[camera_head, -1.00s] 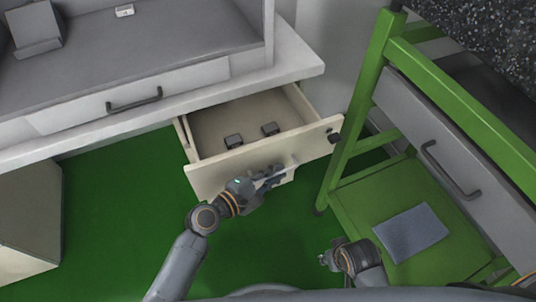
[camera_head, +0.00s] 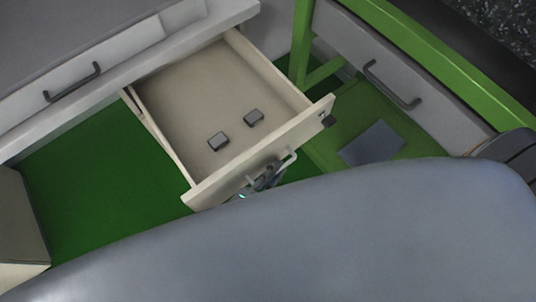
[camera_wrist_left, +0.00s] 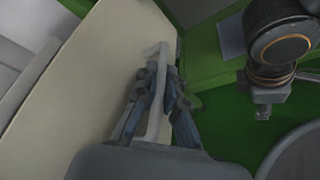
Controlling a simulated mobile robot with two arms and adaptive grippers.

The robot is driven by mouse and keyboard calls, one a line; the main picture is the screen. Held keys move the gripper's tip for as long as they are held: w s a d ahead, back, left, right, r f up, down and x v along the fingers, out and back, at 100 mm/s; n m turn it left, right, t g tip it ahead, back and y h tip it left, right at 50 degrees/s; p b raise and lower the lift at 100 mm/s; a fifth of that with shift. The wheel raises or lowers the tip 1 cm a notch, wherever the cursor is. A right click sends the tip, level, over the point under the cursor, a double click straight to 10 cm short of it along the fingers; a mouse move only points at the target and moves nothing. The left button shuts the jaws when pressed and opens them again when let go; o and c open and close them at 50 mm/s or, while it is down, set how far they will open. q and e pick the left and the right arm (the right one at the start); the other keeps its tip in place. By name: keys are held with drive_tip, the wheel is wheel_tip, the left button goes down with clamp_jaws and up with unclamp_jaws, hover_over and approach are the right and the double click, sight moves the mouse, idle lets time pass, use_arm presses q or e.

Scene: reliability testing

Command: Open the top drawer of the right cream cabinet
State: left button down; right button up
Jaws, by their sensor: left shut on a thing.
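The cream top drawer (camera_head: 165,95) of the right cabinet is pulled well out from under the white worktop. My left gripper (camera_head: 268,176) is at the drawer front, partly hidden by my body. In the left wrist view my left gripper (camera_wrist_left: 158,95) has its fingers on both sides of the pale bar handle (camera_wrist_left: 153,118) and is shut on it. My right wrist (camera_wrist_left: 283,48) shows at the right of that view; its finger state is unclear.
A green-framed bench with a grey drawer (camera_head: 400,75) stands close to the right of the open drawer. A grey-blue sheet (camera_head: 372,143) lies on its lower shelf. Another cream cabinet (camera_head: 18,230) is at the left. Green floor is clear between them.

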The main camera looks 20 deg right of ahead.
use_arm(q)
drive_tip(key=shift+s+f, duration=0.1)
idle(0.3)
drive_tip(key=c, duration=1.4)
unclamp_jaws()
drive_tip(key=v, duration=1.2)
